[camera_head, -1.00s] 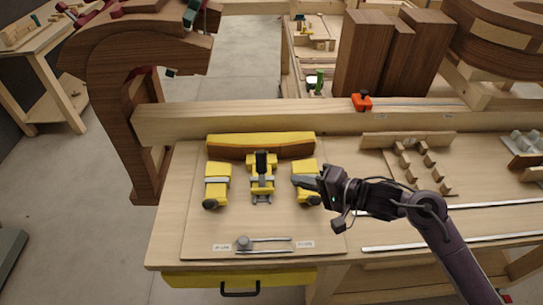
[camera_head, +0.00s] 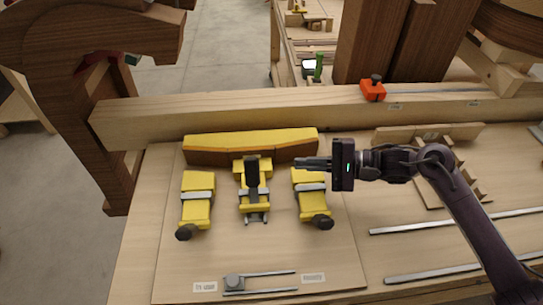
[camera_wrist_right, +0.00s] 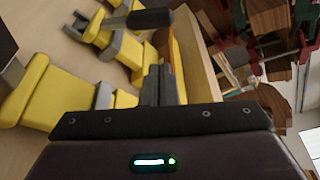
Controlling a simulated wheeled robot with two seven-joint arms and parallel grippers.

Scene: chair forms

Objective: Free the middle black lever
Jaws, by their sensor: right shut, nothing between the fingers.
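The middle yellow clamp (camera_head: 255,200) stands between two other yellow clamps on the wooden board. Its black lever (camera_head: 251,175) stands up from it; what looks like this lever shows at the top of the right wrist view (camera_wrist_right: 150,18). My right gripper (camera_head: 300,162) comes in from the right, fingers pointing left, above the back end of the right yellow clamp (camera_head: 312,192). Its fingers (camera_wrist_right: 160,84) are shut and empty, apart from the lever, to its right. The left yellow clamp (camera_head: 197,200) is beyond the middle one. My left gripper is not in view.
A curved yellow and brown form (camera_head: 250,146) lies behind the clamps. A thick wooden beam (camera_head: 230,112) runs along the back. A small grey fixture with two rods (camera_head: 235,283) lies at the board's front. Metal rails (camera_head: 450,222) lie to the right.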

